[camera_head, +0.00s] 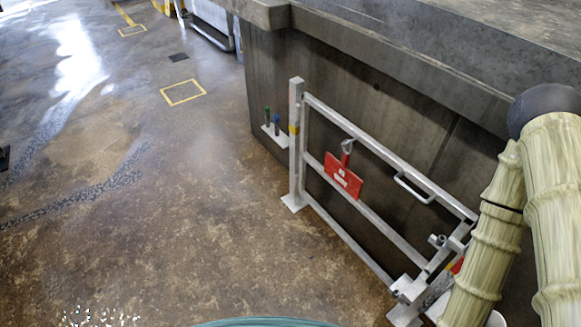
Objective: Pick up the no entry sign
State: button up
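A red sign with white marking (343,177) hangs by a grey hook on the metal barrier (370,147), in front of its middle rail. Its marking is too small to read; it is the only sign seen whole, and I take it as the no entry sign. My arm fills the right edge of the view, to the right of the sign and apart from it in the picture. My gripper does not show, so its state and place are not seen.
The grey barrier stands beside a dark concrete wall (340,95) with a thick ledge. A small red part behind the barrier's right end is mostly hidden. The floor (150,230) at left is open, with yellow markings.

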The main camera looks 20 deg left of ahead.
aim_at(339, 172)
jog(key=u, duration=2.75)
jog(key=i, duration=2.15)
jog(key=z, duration=2.85)
